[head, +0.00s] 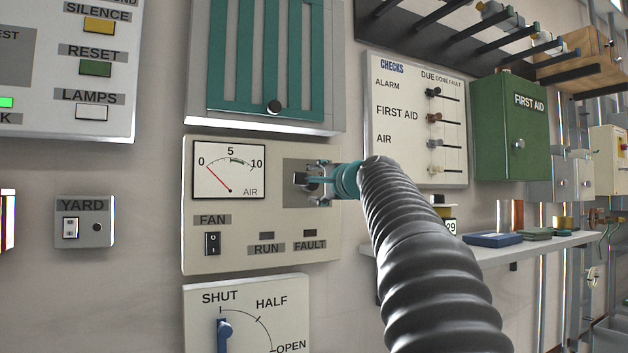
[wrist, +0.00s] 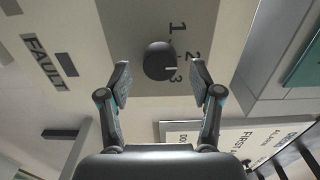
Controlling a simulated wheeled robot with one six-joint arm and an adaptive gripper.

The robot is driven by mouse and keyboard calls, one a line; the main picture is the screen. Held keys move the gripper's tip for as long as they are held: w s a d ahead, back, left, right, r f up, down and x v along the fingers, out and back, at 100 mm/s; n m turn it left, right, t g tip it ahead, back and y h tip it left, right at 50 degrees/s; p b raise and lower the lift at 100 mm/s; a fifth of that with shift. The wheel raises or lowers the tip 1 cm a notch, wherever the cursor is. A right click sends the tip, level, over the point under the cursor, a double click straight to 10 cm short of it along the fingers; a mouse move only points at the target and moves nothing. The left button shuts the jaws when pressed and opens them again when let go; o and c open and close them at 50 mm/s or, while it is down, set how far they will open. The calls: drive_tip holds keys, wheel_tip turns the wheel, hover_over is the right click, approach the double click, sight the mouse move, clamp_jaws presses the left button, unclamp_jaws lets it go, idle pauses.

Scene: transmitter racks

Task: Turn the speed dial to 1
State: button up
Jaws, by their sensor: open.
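The speed dial is a round black knob (wrist: 160,60) on a grey patch of the air panel (head: 262,225). The numbers 1, 2 and 3 show beside it in the wrist view. I cannot tell for sure which number its mark points at. My gripper (wrist: 160,72) is open, with one fingertip on each side of the knob and a gap on both sides. In the head view my gripper (head: 316,178) is at the right part of the panel and largely covers the dial and its numbers.
The panel's air gauge (head: 229,171) has its needle near 0. A fan switch (head: 212,243) sits below it. A green-slatted vent (head: 265,60) is above, and a valve panel (head: 245,315) with a blue handle is below. A shelf (head: 540,243) juts out at right.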

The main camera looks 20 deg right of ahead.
drive_tip(key=shift+w, duration=0.6)
drive_tip(key=c, duration=1.1)
drive_tip(key=shift+c, duration=0.2)
drive_tip(key=shift+n, duration=0.3)
drive_tip(key=n+b, duration=0.3)
drive_tip(key=n, duration=0.2)
drive_tip(key=shift+f, duration=0.15)
drive_tip(key=n+b, duration=0.2)
drive_tip(key=n, duration=0.4)
drive_tip(key=shift+n, duration=0.3)
